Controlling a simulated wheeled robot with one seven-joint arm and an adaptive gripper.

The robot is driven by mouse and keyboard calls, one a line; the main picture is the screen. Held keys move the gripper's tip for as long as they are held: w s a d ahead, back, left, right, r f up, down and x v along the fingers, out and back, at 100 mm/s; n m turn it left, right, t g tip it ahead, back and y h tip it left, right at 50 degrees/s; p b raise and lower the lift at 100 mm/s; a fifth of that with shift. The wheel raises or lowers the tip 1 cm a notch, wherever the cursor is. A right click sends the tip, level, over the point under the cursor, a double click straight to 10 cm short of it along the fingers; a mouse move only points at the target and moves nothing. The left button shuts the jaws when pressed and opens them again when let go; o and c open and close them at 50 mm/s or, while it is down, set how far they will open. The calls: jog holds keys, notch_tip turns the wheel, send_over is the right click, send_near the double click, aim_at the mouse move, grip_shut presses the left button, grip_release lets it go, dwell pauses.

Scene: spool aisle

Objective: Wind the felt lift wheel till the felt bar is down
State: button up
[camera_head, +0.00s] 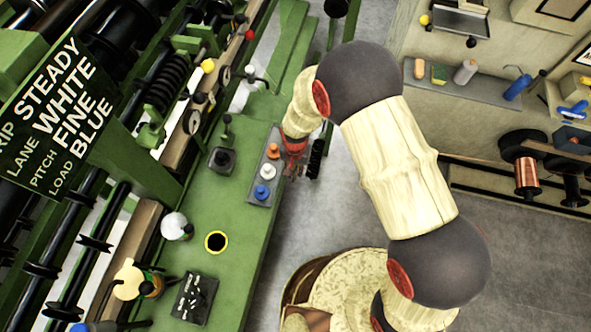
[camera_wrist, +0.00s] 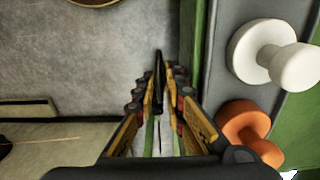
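My gripper (camera_head: 293,172) hangs beside a grey plate with an orange knob (camera_head: 273,151), a white knob (camera_head: 268,170) and a blue knob (camera_head: 262,192). I cannot tell which part is the felt lift wheel. A long tan bar (camera_head: 135,245) runs along the rollers; I cannot tell if it is the felt bar.
The green machine bed (camera_head: 225,270) holds a black-and-yellow ring (camera_head: 216,242) and a dark label block (camera_head: 194,298). A sign (camera_head: 60,110) stands at upper left. Grey floor (camera_head: 350,205) lies right of the bed. A shelf (camera_head: 490,85) and copper spool (camera_head: 526,175) are at right.

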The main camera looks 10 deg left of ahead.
grip_shut()
jog(key=shift+f+t+b, duration=0.15)
jog(key=shift+t+b, duration=0.15)
jog(key=shift+b, duration=0.6)
jog(key=b, duration=0.2)
jog(key=t+b, duration=0.1)
jog(key=b, duration=0.2)
jog(key=shift+s+a+f, duration=0.1)
jog(key=shift+s+f, duration=0.15)
jog(key=t+b, duration=0.1)
jog(key=b, duration=0.3)
jog(key=t+b, duration=0.2)
jog(key=b, duration=0.2)
jog(key=shift+s, duration=0.35)
jog(key=shift+s+r+t+b, duration=0.1)
jog(key=shift+s+t+b, duration=0.15)
jog(key=shift+t+b, duration=0.85)
jog(key=shift+s+f+t+h, duration=0.1)
jog(key=shift+t+h, duration=0.05)
jog(key=shift+t, duration=0.45)
jog(key=shift+s+f+t+h, duration=0.1)
jog(key=shift+t+h, duration=0.05)
jog(key=shift+t, duration=0.45)
jog(key=shift+o, duration=0.6)
grip_release()
